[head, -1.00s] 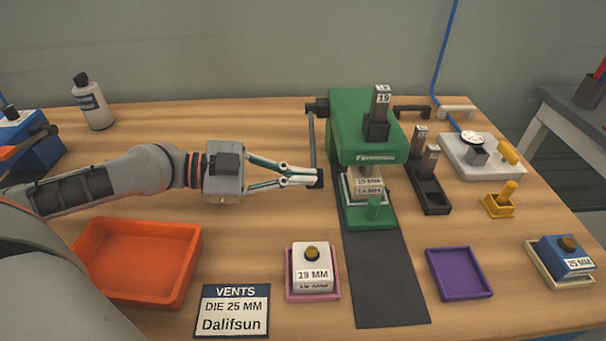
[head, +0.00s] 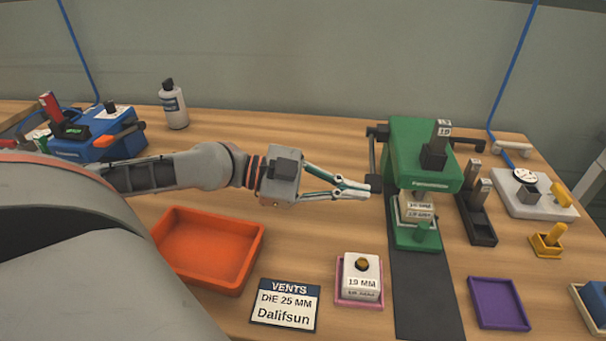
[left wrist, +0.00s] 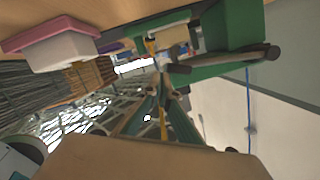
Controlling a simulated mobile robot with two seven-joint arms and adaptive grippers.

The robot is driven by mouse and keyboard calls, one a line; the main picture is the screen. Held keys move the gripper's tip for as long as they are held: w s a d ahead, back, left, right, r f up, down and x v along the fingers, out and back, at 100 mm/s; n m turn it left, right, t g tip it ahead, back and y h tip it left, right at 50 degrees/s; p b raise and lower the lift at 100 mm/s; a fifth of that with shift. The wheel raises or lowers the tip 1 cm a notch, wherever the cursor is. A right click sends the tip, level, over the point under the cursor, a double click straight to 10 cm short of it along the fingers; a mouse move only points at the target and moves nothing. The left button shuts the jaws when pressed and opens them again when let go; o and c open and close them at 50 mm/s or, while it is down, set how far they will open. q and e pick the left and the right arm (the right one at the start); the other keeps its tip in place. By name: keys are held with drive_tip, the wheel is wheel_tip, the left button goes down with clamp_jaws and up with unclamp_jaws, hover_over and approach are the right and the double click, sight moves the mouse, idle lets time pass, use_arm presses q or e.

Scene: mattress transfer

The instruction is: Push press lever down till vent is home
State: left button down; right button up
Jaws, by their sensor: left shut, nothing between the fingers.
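The green press (head: 418,150) stands on the bench right of centre. Its dark side lever (head: 374,155) hangs from a pivot at the press's left side and ends in a black grip. The lever also shows as a dark bar in the left wrist view (left wrist: 225,60). My left gripper (head: 368,188) is shut and empty, its tips at the lever's grip; contact is hard to tell. A block labelled 19 MM (head: 419,208) sits under the press head. I cannot make out the vent there. My right gripper is not in view.
An orange tray (head: 173,262) and a vents card reading die 25 MM (head: 285,304) lie in front. A pink tray (head: 340,296) holds a white 19 MM block (head: 362,278). A purple tray (head: 498,303) and black rack (head: 478,230) stand right.

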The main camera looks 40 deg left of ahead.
use_arm(q)
drive_tip(key=p+v, duration=0.2)
drive_tip(key=v, duration=0.6)
drive_tip(key=shift+a+f, duration=0.3)
drive_tip(key=shift+a, duration=0.05)
drive_tip(key=shift+s, duration=0.25)
